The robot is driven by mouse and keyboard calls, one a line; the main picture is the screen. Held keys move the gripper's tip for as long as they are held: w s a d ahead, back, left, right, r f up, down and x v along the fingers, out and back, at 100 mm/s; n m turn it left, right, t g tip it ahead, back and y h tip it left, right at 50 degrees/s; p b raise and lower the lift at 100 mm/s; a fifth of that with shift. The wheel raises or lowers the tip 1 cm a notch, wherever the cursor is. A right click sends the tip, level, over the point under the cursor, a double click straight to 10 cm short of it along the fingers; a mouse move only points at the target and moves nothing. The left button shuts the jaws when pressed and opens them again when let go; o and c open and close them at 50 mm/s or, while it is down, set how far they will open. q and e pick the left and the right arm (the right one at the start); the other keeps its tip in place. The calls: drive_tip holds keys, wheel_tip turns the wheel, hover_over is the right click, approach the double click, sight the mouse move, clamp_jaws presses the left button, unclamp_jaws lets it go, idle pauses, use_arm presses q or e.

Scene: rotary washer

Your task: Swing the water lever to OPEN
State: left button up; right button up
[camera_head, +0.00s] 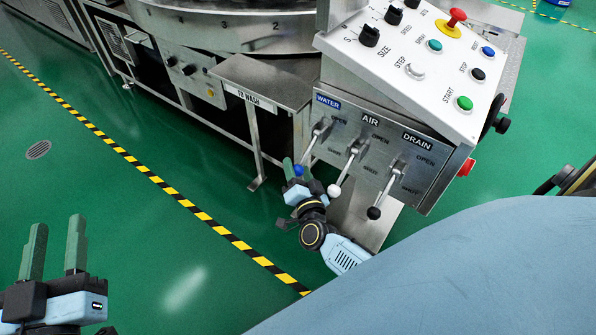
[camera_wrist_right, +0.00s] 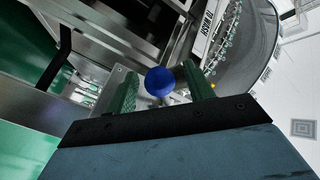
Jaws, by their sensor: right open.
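The water lever, with a blue ball knob (camera_head: 298,170), is the leftmost of three levers on the grey valve panel under the WATER label (camera_head: 327,101). Its handle slants down and to the left from its pivot. My right gripper (camera_head: 296,172) is at the knob, with its fingers pointing up toward it. In the right wrist view the blue knob (camera_wrist_right: 160,81) sits between the two green fingers (camera_wrist_right: 160,88), which stand apart on either side. Whether a finger touches the knob cannot be told. My left gripper (camera_head: 54,250) is open and empty at the lower left, far from the panel.
The air lever with a white knob (camera_head: 333,190) and the drain lever with a black knob (camera_head: 374,212) are close on the right. A sloped control panel (camera_head: 425,65) is above. A steel shelf (camera_head: 265,80) marked TO WASH is to the left. The green floor at left is clear.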

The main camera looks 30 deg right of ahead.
drive_tip(key=shift+w+d, duration=0.1)
drive_tip(key=shift+w, duration=0.05)
clamp_jaws()
idle(0.4)
